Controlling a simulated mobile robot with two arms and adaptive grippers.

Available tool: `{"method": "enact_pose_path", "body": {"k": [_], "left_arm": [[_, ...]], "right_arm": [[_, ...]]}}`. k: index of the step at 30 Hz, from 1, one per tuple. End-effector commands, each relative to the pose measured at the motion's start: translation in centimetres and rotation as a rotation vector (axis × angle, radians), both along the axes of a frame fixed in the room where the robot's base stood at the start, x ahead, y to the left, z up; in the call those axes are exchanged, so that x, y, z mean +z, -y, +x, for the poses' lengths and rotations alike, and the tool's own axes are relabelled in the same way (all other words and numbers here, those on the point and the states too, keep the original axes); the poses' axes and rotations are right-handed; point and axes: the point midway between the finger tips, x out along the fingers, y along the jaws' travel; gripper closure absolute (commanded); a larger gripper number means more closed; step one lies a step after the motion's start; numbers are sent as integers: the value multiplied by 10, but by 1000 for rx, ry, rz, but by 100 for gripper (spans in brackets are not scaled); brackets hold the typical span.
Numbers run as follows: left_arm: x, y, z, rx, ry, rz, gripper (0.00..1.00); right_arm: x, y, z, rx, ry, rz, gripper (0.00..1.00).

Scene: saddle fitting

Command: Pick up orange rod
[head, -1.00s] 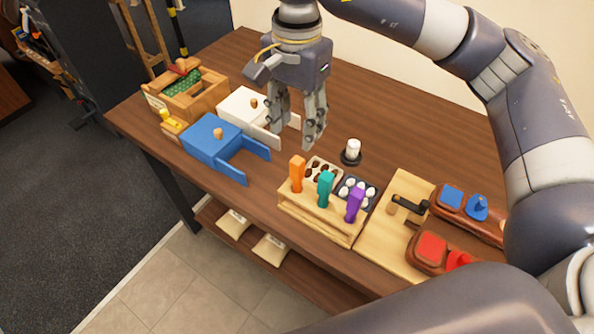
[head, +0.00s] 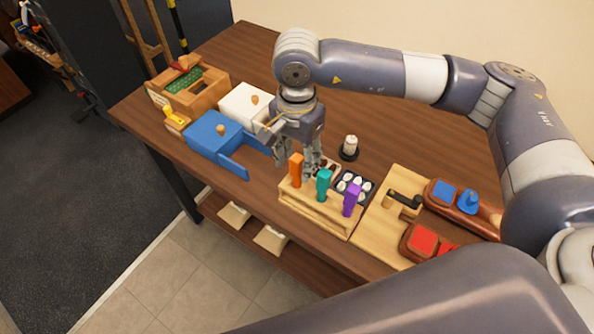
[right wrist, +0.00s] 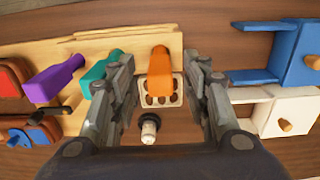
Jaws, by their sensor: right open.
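The orange rod (head: 296,171) stands upright at the left end of a wooden rack (head: 318,213). A teal rod (head: 323,185) and a purple rod (head: 352,199) stand in the same rack to its right. My right gripper (head: 303,170) is low, just behind the orange rod, with its fingers partly hidden by it. In the right wrist view, the open fingers (right wrist: 163,85) have the orange rod (right wrist: 159,70) in the gap between them, apart from both. My left gripper is not in view.
A tray with white egg-like pieces (head: 368,184) and a black-based white piece (head: 350,147) stand behind the rack. Blue (head: 211,135) and white (head: 243,106) boxes with side panels stand left. A wooden board (head: 392,215) with a black handle lies right.

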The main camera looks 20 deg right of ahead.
Motion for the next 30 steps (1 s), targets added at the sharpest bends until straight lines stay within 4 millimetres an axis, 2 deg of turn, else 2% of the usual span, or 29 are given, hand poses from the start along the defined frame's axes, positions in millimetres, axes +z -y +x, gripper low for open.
{"method": "enact_pose_path", "body": {"k": [2,8,20,23,30], "left_arm": [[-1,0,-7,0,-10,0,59],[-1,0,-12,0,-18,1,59],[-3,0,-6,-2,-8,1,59],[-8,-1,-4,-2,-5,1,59],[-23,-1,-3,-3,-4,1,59]], "right_arm": [[0,0,0,0,0,0,57],[0,0,0,-1,0,0,100],[5,0,1,-1,4,0,100],[16,0,2,0,5,2,100],[64,0,2,-1,6,1,100]]}}
